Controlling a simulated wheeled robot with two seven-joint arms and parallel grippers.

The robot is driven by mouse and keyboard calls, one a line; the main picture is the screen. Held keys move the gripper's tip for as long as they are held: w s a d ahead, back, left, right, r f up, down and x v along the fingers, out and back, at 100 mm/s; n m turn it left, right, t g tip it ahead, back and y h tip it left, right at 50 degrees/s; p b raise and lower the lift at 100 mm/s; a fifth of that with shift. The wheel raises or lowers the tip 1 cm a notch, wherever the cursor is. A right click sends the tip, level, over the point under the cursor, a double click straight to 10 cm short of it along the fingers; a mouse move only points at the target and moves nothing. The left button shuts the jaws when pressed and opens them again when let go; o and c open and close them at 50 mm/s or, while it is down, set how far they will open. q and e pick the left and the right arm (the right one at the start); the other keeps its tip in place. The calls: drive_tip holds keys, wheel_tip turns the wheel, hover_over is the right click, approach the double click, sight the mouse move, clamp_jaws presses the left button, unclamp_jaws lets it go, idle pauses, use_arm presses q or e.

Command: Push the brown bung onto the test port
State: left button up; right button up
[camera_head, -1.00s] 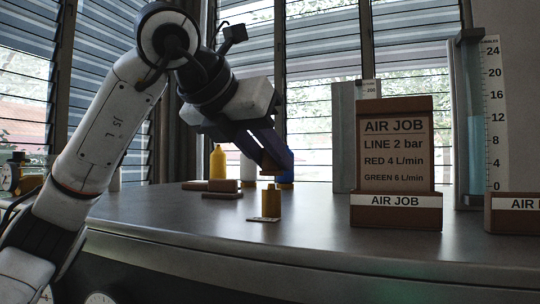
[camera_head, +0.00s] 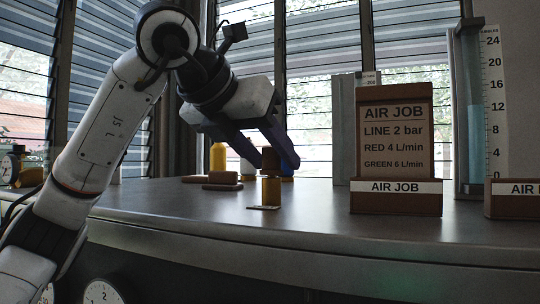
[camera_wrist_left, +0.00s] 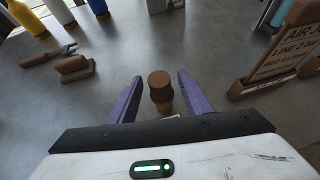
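The brown bung (camera_head: 270,159) stands upright on top of the brass test port (camera_head: 270,191), which rises from a small pale plate on the bench. How far the bung sits on the port cannot be told. My left gripper (camera_head: 270,150) is open, with its purple fingers spread around the bung. In the left wrist view the bung (camera_wrist_left: 159,83) is between the two open fingertips (camera_wrist_left: 158,88), with a gap on both sides. My right gripper is not in view.
Brown blocks (camera_head: 222,179) and a yellow bottle (camera_head: 218,157) stand behind and left of the port. The AIR JOB sign (camera_head: 395,143) is to the right. A graduated water column (camera_head: 476,145) stands farther right. Bare bench lies in front of the port.

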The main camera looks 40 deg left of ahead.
use_arm(q)
drive_tip(key=s+r+p, duration=0.3)
drive_tip(key=r+p, duration=0.1)
drive_tip(key=r, duration=0.2)
drive_tip(key=shift+s+d, duration=0.15)
drive_tip(key=shift+s, duration=0.1)
idle(0.4)
